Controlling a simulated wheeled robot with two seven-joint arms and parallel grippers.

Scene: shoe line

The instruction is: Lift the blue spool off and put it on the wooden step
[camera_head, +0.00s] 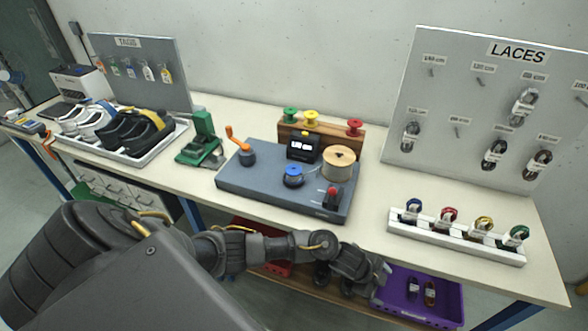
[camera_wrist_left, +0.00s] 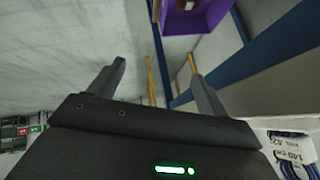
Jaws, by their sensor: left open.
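The blue spool (camera_head: 293,176) sits on the grey machine (camera_head: 260,183) on the table, left of a large tan spool (camera_head: 338,164). The wooden step (camera_head: 346,142) stands behind the machine, with a green spool (camera_head: 290,115), a yellow spool (camera_head: 310,118) and a red spool (camera_head: 355,127) on it. My left gripper (camera_head: 380,282) is low in front of the table's front edge, right of and below the machine. In the left wrist view its fingers (camera_wrist_left: 158,75) are apart with nothing between them. My right gripper is not in view.
An orange crank (camera_head: 238,145), a black display (camera_head: 302,146) and a red button (camera_head: 332,191) are on the machine. A white rack of laces (camera_head: 455,238) stands to the right. A purple crate (camera_head: 445,309) is below the table. Bare tabletop lies between machine and rack.

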